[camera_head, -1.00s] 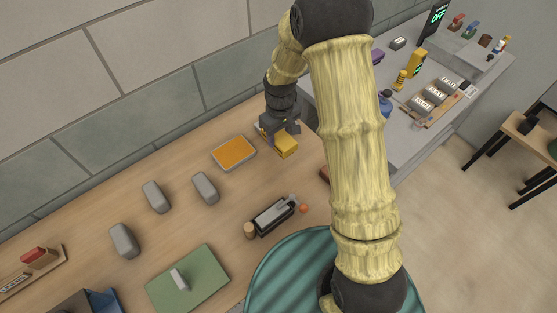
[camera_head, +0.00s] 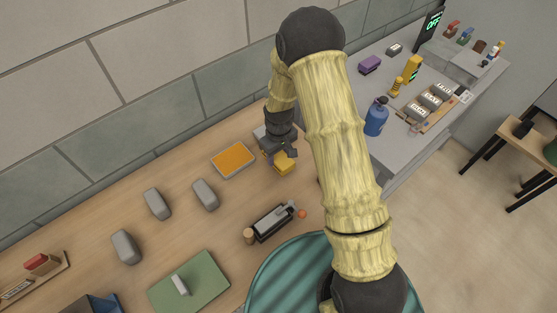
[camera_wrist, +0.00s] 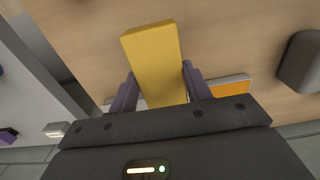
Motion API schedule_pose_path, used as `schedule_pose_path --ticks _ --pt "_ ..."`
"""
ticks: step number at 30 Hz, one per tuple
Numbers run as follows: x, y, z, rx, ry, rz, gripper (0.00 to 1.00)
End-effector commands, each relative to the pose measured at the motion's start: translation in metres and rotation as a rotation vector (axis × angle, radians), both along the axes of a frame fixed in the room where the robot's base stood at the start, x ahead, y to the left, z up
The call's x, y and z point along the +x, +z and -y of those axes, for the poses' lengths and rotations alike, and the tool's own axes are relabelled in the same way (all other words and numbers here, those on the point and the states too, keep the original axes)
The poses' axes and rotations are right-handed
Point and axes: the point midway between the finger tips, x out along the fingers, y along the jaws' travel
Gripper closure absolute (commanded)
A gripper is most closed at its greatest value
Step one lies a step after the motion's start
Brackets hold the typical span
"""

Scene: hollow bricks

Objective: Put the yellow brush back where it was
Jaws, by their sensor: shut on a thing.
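The yellow brush (camera_head: 285,168) shows as a plain yellow block; I cannot make out bristles. My gripper (camera_head: 281,156) is shut on it over the back right of the wooden table. In the wrist view the yellow brush (camera_wrist: 155,60) stands out between the two purple fingers of my gripper (camera_wrist: 159,78). I cannot tell whether its underside touches the table. The orange-topped tray (camera_head: 233,160) lies left of the gripper, and it also shows in the wrist view (camera_wrist: 230,88).
Several grey bricks (camera_head: 205,195) stand on the table (camera_head: 90,225). A black holder (camera_head: 272,222), a green mat (camera_head: 190,282) and a rack with a red piece (camera_head: 42,264) are nearer. A grey bench (camera_head: 385,150) with a blue bottle (camera_head: 376,117) stands right.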

Motion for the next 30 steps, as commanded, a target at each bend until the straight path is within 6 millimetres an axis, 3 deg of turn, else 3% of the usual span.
schedule_pose_path --ticks 9,21,22,24,30 --pt "-0.001 -0.035 0.0 -0.001 0.0 -0.003 0.73" --pt "0.0 -0.041 0.0 -0.001 0.0 -0.001 0.73" --pt "0.0 -0.04 0.0 -0.001 0.0 -0.001 0.45" --pt "0.0 -0.04 0.0 -0.001 0.0 -0.001 0.32" --pt "0.0 -0.039 0.0 -0.001 0.0 -0.001 0.3"
